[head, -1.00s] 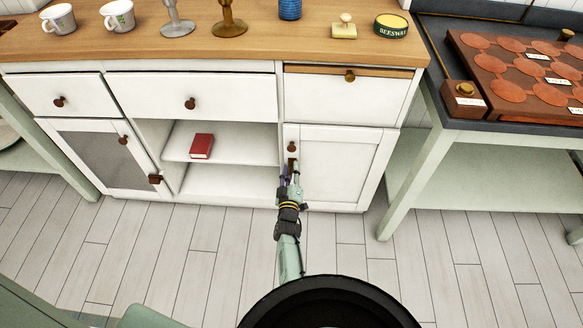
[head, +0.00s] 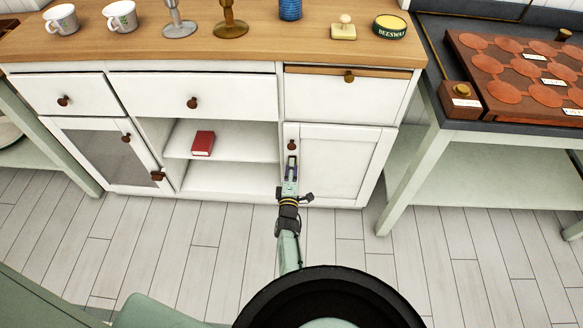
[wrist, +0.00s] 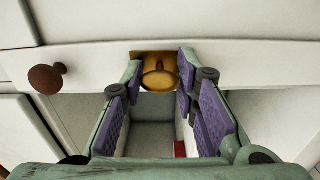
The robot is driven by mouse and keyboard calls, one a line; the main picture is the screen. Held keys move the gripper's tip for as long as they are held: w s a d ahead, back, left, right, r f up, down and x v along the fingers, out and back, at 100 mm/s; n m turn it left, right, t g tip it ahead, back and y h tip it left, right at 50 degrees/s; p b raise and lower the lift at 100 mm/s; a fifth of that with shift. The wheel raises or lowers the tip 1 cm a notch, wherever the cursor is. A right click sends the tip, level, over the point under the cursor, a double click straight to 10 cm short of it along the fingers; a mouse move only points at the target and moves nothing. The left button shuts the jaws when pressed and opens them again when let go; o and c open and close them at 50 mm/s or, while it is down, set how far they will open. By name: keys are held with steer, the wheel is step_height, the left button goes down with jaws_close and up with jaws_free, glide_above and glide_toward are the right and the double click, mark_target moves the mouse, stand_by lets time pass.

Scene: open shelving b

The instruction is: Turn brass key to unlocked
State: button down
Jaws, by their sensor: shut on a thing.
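The brass key (wrist: 160,80) shows in the wrist view as a rounded brass bow in front of a brass plate on the white cabinet. My gripper (wrist: 161,64) has its two purple-padded fingers on either side of the key, shut on it. In the head view my gripper (head: 291,170) is at the left edge of the right-hand cabinet door (head: 338,165), just below the door's round knob (head: 291,146). The fingers hide most of the key there. I cannot tell from these views how far the key is turned.
An open shelf with a red book (head: 203,143) is left of the gripper. Drawers are above it. Cups, candlesticks and a beeswax tin (head: 390,26) stand on the wooden top (head: 270,50). The floor (head: 350,240) in front is clear.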

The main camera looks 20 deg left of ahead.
steer(key=shift+n, duration=0.3)
steer(key=c, duration=1.2)
jaws_free()
steer(key=shift+c, duration=0.2)
steer(key=v, duration=1.2)
